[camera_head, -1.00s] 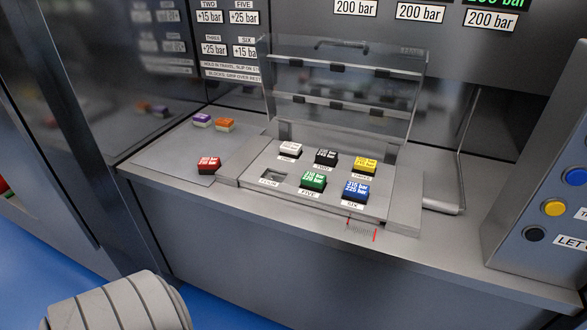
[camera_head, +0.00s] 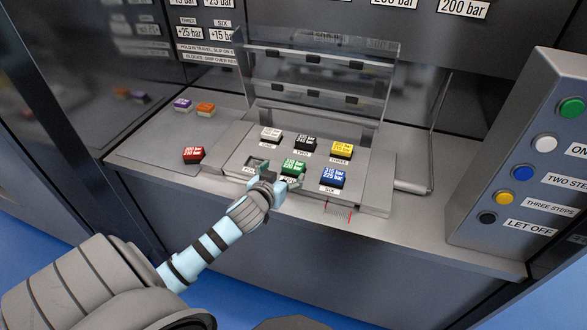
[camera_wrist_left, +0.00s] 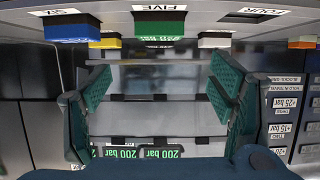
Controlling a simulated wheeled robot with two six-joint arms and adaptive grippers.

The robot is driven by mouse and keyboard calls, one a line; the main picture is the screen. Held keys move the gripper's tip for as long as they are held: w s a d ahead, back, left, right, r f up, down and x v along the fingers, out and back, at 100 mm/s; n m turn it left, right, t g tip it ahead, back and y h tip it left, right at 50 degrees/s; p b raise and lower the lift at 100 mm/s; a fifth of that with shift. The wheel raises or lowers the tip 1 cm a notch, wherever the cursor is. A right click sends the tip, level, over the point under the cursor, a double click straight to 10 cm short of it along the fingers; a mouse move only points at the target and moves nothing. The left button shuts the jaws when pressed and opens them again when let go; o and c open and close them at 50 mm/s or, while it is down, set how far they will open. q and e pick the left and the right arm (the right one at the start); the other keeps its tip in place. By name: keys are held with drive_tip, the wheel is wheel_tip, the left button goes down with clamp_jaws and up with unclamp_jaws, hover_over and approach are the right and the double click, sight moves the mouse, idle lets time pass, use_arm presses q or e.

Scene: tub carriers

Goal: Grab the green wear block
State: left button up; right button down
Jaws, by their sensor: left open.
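The green block (camera_head: 293,167) sits in the front row of the tray, at the place labelled FIVE. In the head view my left gripper (camera_head: 279,183) is just in front of it and hides its lower part and most of its label. In the left wrist view, which looks upside down, the green block (camera_wrist_left: 159,27) is at the top middle. There my left gripper (camera_wrist_left: 163,78) is open and empty, with its two green pads wide apart and the block beyond the gap between them. I cannot tell from the head view whether they touch. My right gripper is not in view.
The blue block (camera_head: 333,177) is close to the right, and an empty pocket (camera_head: 257,164) is to the left. White, black and yellow blocks stand behind. A raised clear cover (camera_head: 320,95) stands at the back. A red block (camera_head: 194,154) lies on the left shelf.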

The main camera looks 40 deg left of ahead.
sight(293, 166)
use_arm(q)
drive_tip(key=x, duration=0.4)
drive_tip(key=f+b+x, duration=0.1)
drive_tip(key=x, duration=0.4)
drive_tip(key=shift+f, duration=0.1)
drive_tip(key=c, duration=1.3)
drive_tip(key=shift+r, duration=0.2)
